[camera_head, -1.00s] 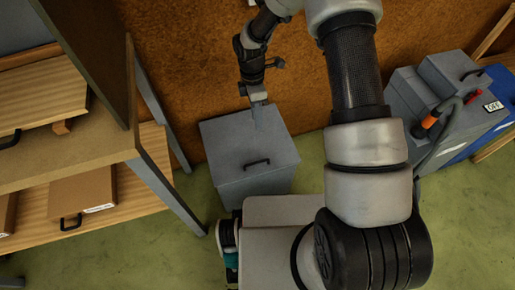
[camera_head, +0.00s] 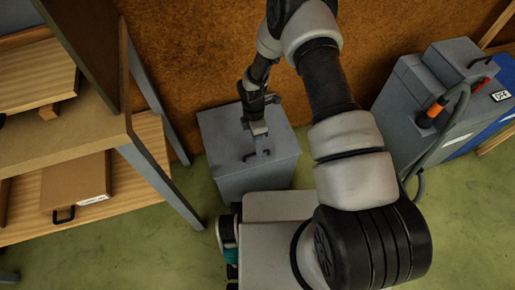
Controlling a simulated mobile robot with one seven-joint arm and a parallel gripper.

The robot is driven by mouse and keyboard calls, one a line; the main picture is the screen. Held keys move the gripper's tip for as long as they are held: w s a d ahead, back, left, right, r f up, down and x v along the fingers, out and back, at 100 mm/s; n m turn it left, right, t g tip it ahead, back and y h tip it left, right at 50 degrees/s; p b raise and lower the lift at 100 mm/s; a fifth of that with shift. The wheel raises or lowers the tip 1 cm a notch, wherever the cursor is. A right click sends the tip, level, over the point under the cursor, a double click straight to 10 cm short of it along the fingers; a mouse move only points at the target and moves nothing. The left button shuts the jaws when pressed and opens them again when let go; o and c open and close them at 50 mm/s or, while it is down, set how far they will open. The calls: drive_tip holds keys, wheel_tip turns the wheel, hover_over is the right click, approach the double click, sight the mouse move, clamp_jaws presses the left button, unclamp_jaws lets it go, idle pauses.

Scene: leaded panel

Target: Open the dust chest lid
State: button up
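The dust chest (camera_head: 225,180) is a grey box on the green floor against the brown wall. Its lid (camera_head: 222,135) lies flat and closed on top. A small dark handle (camera_head: 248,157) sits near the lid's front edge, partly hidden by my gripper. My gripper (camera_head: 260,146) is above the lid, pointing down toward the handle. Its fingers are small and partly overlap the handle in this view. I cannot tell whether they touch the handle or how far apart they are.
A wooden shelf unit with grey legs (camera_head: 160,185) stands on the left, with a cardboard box (camera_head: 80,190) on its lower shelf. A grey machine with a hose (camera_head: 425,110) stands on the right. Green floor is clear at the lower left and right.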

drive_tip(key=shift+s+d+f, duration=0.1)
drive_tip(key=shift+s+f, duration=0.05)
drive_tip(key=shift+f, duration=0.85)
clamp_jaws()
drive_tip(key=shift+r, duration=0.15)
